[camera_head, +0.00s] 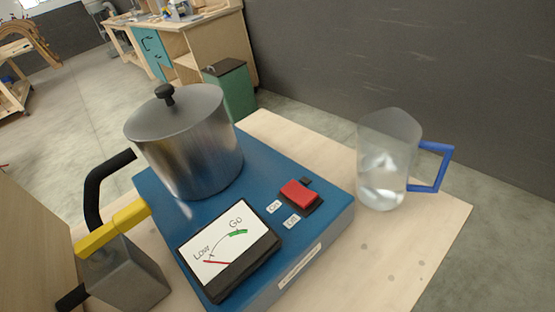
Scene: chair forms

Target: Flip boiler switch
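The boiler has a blue base (328,222) on a wooden table, with a metal pot (195,150) under a black-knobbed lid. The red switch (300,194) sits in a black housing near the base's right corner. Two small white labels lie beside it; they seem to read On and Off, but the print is too small to be sure. I cannot tell which way the switch is set. A gauge (225,245) marked Low and Go is at the front, its needle near the Low end. My gripper is not in view.
A clear pitcher (383,165) with a blue handle stands right of the base. At the left are a grey metal box (125,275), a yellow bar (113,230) and a black curved tube (95,190). The wooden tabletop (375,262) is bare at the front right. A green bin (235,90) stands behind.

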